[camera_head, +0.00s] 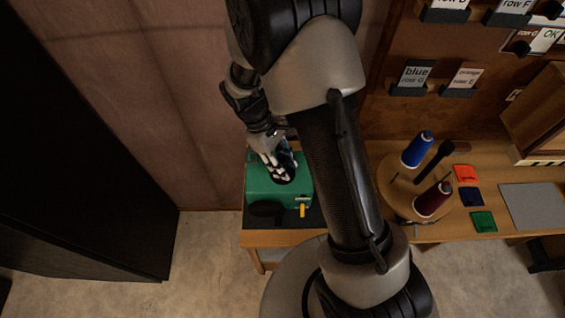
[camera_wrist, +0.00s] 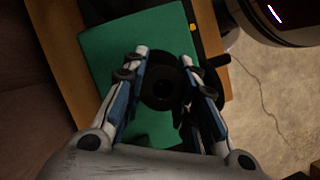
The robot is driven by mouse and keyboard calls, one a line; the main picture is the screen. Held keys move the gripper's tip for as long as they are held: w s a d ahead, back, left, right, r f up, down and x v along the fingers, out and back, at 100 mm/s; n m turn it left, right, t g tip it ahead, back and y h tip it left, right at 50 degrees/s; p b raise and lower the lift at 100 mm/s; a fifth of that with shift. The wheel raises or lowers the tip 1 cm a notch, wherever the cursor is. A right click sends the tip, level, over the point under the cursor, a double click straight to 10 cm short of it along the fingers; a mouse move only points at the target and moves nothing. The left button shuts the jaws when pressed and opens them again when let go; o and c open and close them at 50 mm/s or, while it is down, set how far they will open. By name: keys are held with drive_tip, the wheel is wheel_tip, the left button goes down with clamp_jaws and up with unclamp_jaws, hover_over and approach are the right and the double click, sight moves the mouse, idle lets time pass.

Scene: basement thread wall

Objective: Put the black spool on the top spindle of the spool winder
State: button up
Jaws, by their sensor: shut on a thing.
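The spool winder (camera_head: 262,187) is a green box with a yellow knob or handle on its front. It stands at the left end of the wooden bench. Its green top also shows in the wrist view (camera_wrist: 97,50). The black spool (camera_wrist: 160,88) shows end-on between my fingers in the wrist view, over the winder's top. My gripper (camera_head: 283,172) is shut on it; the fingers also show in the wrist view (camera_wrist: 163,70). The spindle is hidden, and I cannot tell whether the spool sits on it or is held above it.
Right of my arm, a round wooden stand holds a blue spool (camera_head: 417,149) and a dark red spool (camera_head: 433,199). Orange (camera_head: 466,173), dark blue (camera_head: 470,196) and green (camera_head: 483,221) squares and a grey mat (camera_head: 533,206) lie farther right. A dark cabinet (camera_head: 70,170) stands left.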

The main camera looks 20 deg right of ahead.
drive_tip(key=o, duration=0.8)
drive_tip(key=v, duration=1.2)
drive_tip(key=s+d+r+m+t+y, duration=0.1)
drive_tip(key=s+d+r+m+t, duration=0.15)
drive_tip(key=s+r, duration=0.55)
drive_tip(key=s+r+m+t+y, duration=0.2)
drive_tip(key=s+r+m+t, duration=0.3)
drive_tip(key=s, duration=0.5)
drive_tip(key=shift+s+d+r+m+t, duration=0.3)
drive_tip(key=shift+d+r+m+t, duration=0.05)
drive_tip(key=shift+r+m, duration=0.1)
